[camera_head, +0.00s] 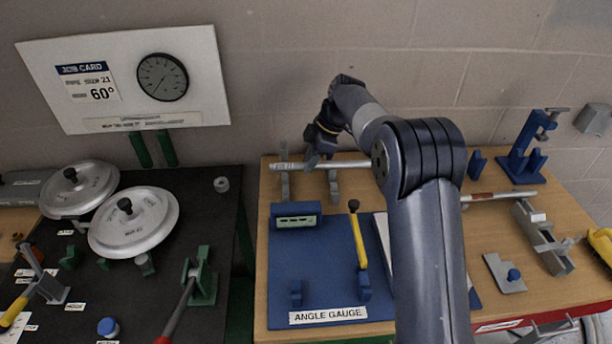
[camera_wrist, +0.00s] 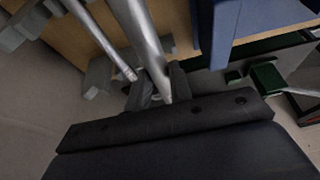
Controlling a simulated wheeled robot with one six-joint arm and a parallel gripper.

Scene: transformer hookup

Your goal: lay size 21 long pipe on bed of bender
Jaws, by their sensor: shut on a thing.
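My gripper (camera_head: 316,158) is shut on a long silver pipe (camera_head: 348,164) at the back of the wooden bench. The pipe runs left to right at the grey rest posts (camera_head: 333,188); I cannot tell whether it touches them. My arm hides its right part. In the wrist view, the held pipe (camera_wrist: 138,35) passes between the fingers (camera_wrist: 160,92), with a thinner rod (camera_wrist: 100,38) beside it. The dark bench (camera_head: 190,185) at left carries two round silver discs (camera_head: 135,222) and a green lever fixture (camera_head: 203,278). I cannot clearly pick out the bender's bed.
A job card board (camera_head: 120,80) on the wall reads size 21 and 60°. A blue angle gauge board (camera_head: 325,255) with a yellow lever lies in front of the pipe. A blue stand (camera_head: 525,155) is at back right. A gap separates the benches.

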